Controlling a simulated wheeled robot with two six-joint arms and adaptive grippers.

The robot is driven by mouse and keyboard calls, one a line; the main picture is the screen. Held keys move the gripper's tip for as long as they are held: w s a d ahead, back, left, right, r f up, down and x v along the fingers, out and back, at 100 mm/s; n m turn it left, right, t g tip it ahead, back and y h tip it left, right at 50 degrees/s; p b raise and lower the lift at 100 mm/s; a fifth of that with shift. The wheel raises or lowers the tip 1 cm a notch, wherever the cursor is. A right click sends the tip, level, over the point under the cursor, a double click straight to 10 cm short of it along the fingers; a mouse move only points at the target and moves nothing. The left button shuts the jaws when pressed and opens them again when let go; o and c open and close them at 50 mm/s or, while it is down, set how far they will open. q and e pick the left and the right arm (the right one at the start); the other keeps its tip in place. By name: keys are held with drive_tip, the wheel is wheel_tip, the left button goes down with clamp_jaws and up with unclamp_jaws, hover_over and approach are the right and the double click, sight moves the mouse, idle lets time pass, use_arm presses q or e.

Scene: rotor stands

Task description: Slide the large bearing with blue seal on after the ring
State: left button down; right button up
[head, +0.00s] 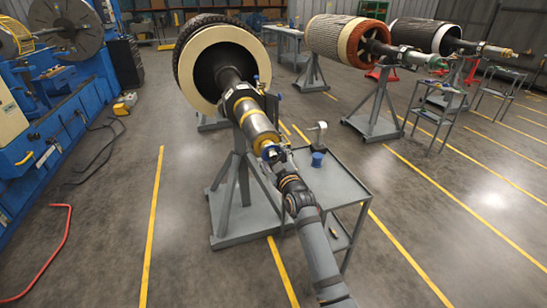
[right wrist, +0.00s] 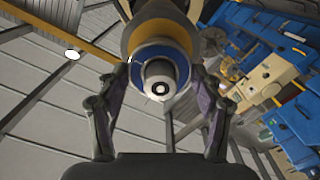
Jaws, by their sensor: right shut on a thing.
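The rotor (head: 222,62) lies on its stand with its shaft (head: 258,122) pointing toward me. My right gripper (head: 272,152) is at the near end of this shaft, shut on the large bearing with blue seal (head: 270,150). In the right wrist view the bearing's blue face (right wrist: 160,50) surrounds the pale shaft end (right wrist: 158,78), and the fingers of my right gripper (right wrist: 160,72) hold it from both sides. The bearing looks in line with the shaft; how far along it sits is unclear. Gold bands show on the shaft; I cannot tell which is the ring. My left gripper is out of view.
A grey cart (head: 345,187) stands right of the shaft, with a blue part (head: 317,160) and a pale upright item (head: 318,130) on or near it. More rotors (head: 335,38) on stands are at the back right. A blue machine (head: 50,120) is at left.

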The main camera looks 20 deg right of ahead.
drive_tip(key=shift+r, duration=0.1)
drive_tip(key=o, duration=1.2)
drive_tip(key=shift+c, duration=0.2)
drive_tip(key=shift+o, duration=0.7)
drive_tip(key=shift+s+p, duration=0.4)
drive_tip(key=shift+s, duration=0.05)
drive_tip(key=shift+s+p, duration=1)
drive_tip(key=shift+s, duration=0.8)
drive_tip(key=s+p, duration=0.1)
drive_tip(key=s, duration=0.3)
drive_tip(key=shift+s+d+p, duration=0.15)
drive_tip(key=shift+s+p, duration=0.15)
drive_tip(key=shift+p, duration=0.1)
